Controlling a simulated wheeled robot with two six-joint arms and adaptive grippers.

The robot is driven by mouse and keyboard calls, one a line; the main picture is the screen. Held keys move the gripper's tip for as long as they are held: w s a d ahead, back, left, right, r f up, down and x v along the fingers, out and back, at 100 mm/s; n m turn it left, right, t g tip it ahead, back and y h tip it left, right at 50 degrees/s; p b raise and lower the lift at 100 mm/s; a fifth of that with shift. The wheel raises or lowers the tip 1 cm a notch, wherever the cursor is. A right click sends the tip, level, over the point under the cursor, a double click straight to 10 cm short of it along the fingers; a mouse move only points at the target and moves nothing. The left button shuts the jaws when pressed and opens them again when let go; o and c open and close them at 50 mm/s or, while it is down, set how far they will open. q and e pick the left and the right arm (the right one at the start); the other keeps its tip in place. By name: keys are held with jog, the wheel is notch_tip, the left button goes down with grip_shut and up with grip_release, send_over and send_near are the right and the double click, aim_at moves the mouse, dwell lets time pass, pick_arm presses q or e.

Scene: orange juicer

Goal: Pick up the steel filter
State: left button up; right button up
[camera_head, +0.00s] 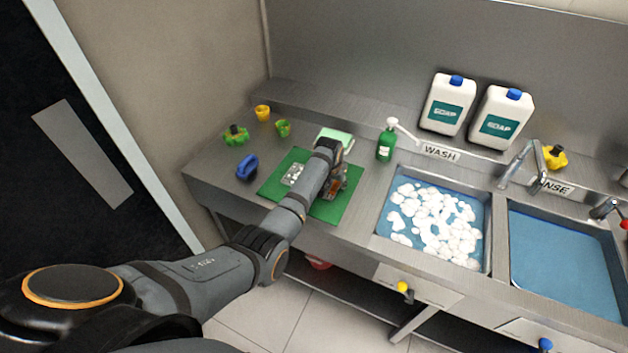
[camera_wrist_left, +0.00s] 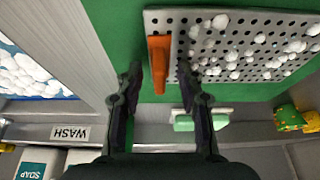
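The steel filter is a perforated metal plate with an orange handle, lying on a green mat (camera_head: 330,212). In the head view part of the plate (camera_head: 293,174) shows left of my left gripper (camera_head: 333,190); my arm hides the rest. In the left wrist view the plate (camera_wrist_left: 255,62) has white foam on it, and its orange handle (camera_wrist_left: 158,62) shows between the fingertips of my left gripper (camera_wrist_left: 158,80). The gripper is open, with a visible gap on both sides of the handle. My right gripper is not in view.
A pale green block (camera_head: 338,138) lies behind the mat. A blue item (camera_head: 247,167), a green item (camera_head: 236,134) and small cups (camera_head: 263,113) stand left. A green soap pump (camera_head: 386,145) stands right, beside the foamy wash basin (camera_head: 385,232) and the rinse basin (camera_head: 560,255).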

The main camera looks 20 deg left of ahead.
pick_arm(q)
grip_shut()
jog(key=shift+r, duration=0.15)
dwell(0.4)
